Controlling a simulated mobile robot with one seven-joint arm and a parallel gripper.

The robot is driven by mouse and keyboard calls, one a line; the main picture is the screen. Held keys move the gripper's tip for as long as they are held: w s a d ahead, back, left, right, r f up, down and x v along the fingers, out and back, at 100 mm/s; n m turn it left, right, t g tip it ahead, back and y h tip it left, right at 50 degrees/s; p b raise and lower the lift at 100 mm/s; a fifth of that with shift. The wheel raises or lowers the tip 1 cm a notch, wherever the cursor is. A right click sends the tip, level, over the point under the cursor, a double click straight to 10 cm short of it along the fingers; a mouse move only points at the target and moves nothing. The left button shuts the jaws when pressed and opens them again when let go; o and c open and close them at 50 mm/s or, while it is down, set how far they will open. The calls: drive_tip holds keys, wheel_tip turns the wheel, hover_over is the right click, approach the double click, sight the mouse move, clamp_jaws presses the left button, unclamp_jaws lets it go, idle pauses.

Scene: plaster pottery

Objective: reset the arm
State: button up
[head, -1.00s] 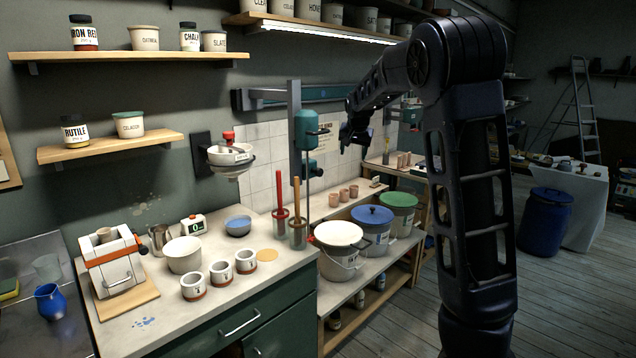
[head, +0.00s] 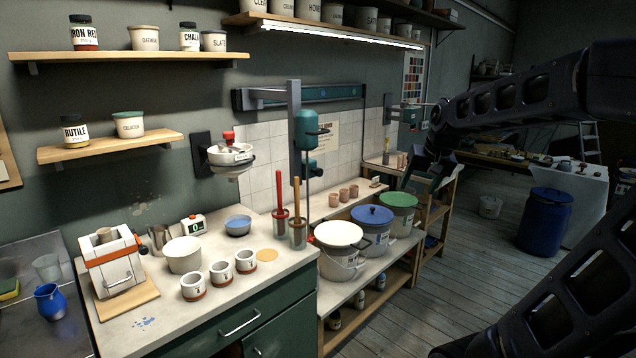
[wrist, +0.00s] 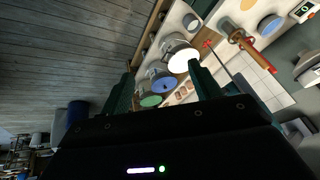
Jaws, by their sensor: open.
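My gripper (head: 420,184) is in the head view right of centre, in front of the shelf end beyond the lidded buckets. Its dark green fingers point downward and hold nothing visible. In the wrist view the two fingers of my gripper (wrist: 161,74) stand wide apart, with a bucket with a blue lid (wrist: 164,84) showing between them at a distance. The wrist view is rotated sideways. My arm reaches in from the right edge of the head view.
Buckets with white (head: 338,234), blue (head: 372,215) and green (head: 398,200) lids stand on the low shelf. The counter (head: 150,329) holds cups and bowls. A blue barrel (head: 546,220) stands at the right. The wooden floor (head: 465,265) between is clear.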

drive_tip(key=s+f+h, duration=0.1)
drive_tip(key=s+f, duration=0.1)
drive_tip(key=s, duration=0.5)
drive_tip(key=s+f+n, duration=0.1)
drive_tip(key=s+f, duration=0.2)
drive_tip(key=s, duration=0.5)
drive_tip(key=shift+d+f+h, duration=0.25)
drive_tip(key=shift+d+h, duration=0.1)
drive_tip(key=shift+h, duration=0.05)
